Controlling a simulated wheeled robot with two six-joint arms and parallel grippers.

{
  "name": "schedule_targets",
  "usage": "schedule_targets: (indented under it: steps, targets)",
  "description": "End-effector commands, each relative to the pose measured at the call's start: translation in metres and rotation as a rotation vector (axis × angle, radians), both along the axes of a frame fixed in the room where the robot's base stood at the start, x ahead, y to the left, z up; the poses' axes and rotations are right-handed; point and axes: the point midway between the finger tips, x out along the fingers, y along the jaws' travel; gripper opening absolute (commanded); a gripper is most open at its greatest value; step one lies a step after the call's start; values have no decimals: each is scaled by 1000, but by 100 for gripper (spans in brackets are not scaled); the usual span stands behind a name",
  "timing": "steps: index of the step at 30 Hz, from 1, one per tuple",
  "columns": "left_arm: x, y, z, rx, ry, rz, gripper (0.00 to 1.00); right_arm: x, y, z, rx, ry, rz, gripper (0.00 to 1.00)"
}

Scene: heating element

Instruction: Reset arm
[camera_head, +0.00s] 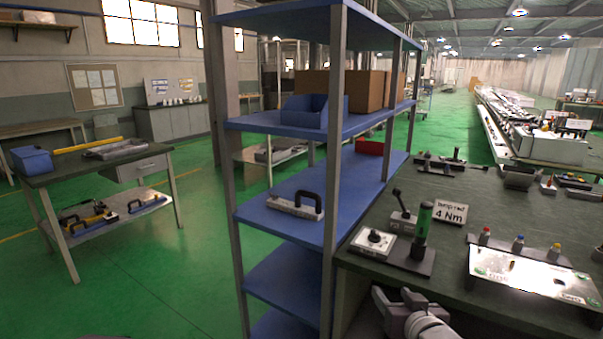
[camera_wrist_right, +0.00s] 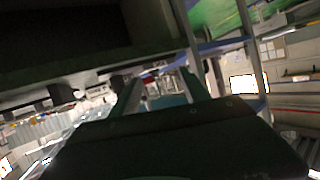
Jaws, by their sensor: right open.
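My right gripper (camera_head: 396,297) shows at the bottom of the head view, low in front of the dark workbench (camera_head: 455,245). Only its grey end and part of my arm show there. In the right wrist view its two fingers (camera_wrist_right: 163,88) stand apart with nothing between them. That view is tilted and shows the dark underside of a surface at top left. My left gripper is not in view.
A blue shelf rack (camera_head: 333,180) stands just left of the bench. On the bench are a white panel (camera_head: 520,272), a green cylindrical tool (camera_head: 422,222), a knob box (camera_head: 373,242) and a "4 Nm" sign (camera_head: 450,212). Green floor (camera_head: 190,270) lies open at left.

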Motion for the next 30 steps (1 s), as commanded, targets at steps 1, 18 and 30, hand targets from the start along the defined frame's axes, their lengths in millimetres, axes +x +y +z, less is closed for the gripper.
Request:
schedule_targets:
  steps: [1,18,30]
  targets:
    - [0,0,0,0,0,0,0,-4,7,-22,-1,80,3,54]
    - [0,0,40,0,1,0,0,-187,26,-138,-66,1099,30,54]
    - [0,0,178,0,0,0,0,-187,26,0,-67,1097,27,54]
